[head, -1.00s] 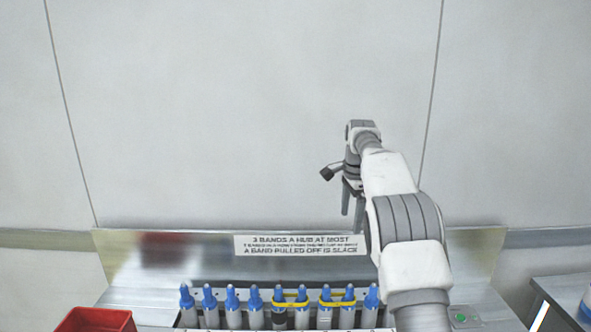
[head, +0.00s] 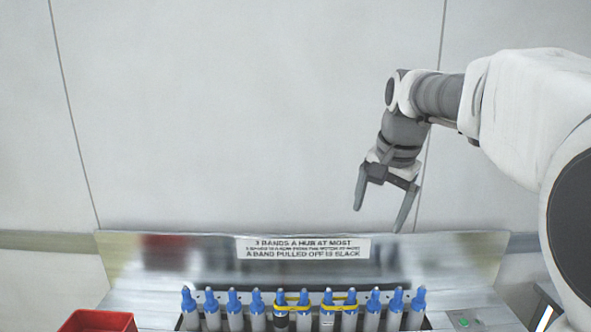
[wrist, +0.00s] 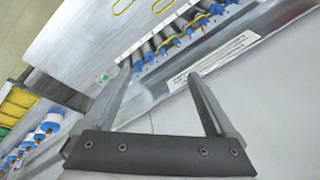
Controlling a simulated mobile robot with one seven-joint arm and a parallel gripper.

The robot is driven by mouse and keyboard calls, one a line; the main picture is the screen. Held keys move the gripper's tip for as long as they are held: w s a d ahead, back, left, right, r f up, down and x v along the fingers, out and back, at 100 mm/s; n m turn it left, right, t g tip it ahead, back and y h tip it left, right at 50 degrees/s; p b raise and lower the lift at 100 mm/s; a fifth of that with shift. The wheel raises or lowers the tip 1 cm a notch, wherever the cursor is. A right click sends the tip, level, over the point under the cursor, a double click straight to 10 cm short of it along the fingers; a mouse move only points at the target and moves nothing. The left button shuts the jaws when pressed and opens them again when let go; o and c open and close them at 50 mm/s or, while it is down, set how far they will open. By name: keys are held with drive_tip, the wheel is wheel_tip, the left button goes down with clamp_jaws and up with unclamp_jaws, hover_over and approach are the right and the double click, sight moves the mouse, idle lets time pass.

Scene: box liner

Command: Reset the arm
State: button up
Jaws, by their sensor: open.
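My gripper (head: 380,210) hangs in the air in front of the wall, above the right part of the metal back panel, in the head view. Its two fingers point down and are spread apart, with nothing between them. In the wrist view my gripper (wrist: 155,88) is also open and empty. My arm reaches in from the right edge of the head view.
A row of blue-topped hubs (head: 233,312) stands below, with yellow bands (head: 293,305) around some. A printed sign (head: 303,248) is on the back panel (head: 420,262). A red bin (head: 97,322) is at the lower left. Blue-and-white spools (wrist: 47,127) show in the wrist view.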

drive_tip(key=s+f+n+t, duration=0.1)
drive_tip(key=s+f+n, duration=0.3)
drive_tip(key=s, duration=0.8)
drive_tip(key=s+a+f+n+t, duration=0.1)
drive_tip(key=s+f+n, duration=0.3)
drive_tip(key=s, duration=0.7)
drive_tip(key=shift+s+a+f+h, duration=0.15)
drive_tip(key=shift+s+f+h, duration=0.1)
drive_tip(key=shift+s+h, duration=0.1)
